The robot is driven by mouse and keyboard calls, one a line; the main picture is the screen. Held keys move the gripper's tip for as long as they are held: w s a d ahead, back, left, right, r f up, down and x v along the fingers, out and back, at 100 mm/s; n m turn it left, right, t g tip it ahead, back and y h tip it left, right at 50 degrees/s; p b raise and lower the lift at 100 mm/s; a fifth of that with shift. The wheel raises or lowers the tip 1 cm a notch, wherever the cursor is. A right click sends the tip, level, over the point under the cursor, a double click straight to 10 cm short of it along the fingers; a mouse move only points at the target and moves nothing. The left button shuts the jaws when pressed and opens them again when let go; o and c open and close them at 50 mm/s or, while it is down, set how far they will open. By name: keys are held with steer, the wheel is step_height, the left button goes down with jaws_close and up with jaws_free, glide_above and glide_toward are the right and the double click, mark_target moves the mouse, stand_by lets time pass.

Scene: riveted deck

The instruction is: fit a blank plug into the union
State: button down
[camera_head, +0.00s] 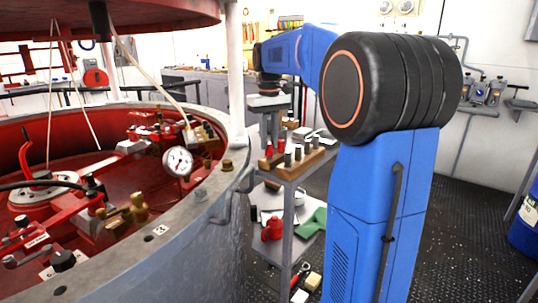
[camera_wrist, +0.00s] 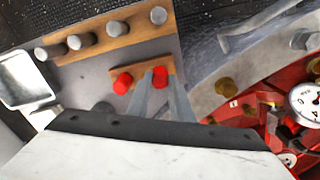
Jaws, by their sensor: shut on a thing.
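My gripper (camera_wrist: 159,85) is shut on a red plug (camera_wrist: 160,76), at the right end of a small wooden block. In the head view my gripper (camera_head: 269,143) points down at the cart's top, with the red plug (camera_head: 269,150) at its fingertips. I cannot tell whether the plug is still seated in the block. A second red plug (camera_wrist: 122,83) stands beside it to the left. A brass fitting (camera_head: 124,214) sits inside the red-lined vessel, and a brass knob (camera_head: 227,165) stands on the rim. I cannot tell which is the union.
A wooden rack (camera_head: 305,162) with several grey plugs stands beside the small block on the cart. The vessel's grey rim (camera_head: 190,213) lies left of the cart, with a pressure gauge (camera_head: 178,161) inside. A red lid (camera_head: 60,18) hangs above. A metal tray (camera_wrist: 22,78) is on the cart.

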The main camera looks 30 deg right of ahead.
steer(key=shift+r, duration=0.6)
steer(key=shift+r, duration=0.35)
steer(key=shift+r, duration=0.35)
steer(key=shift+r, duration=0.4)
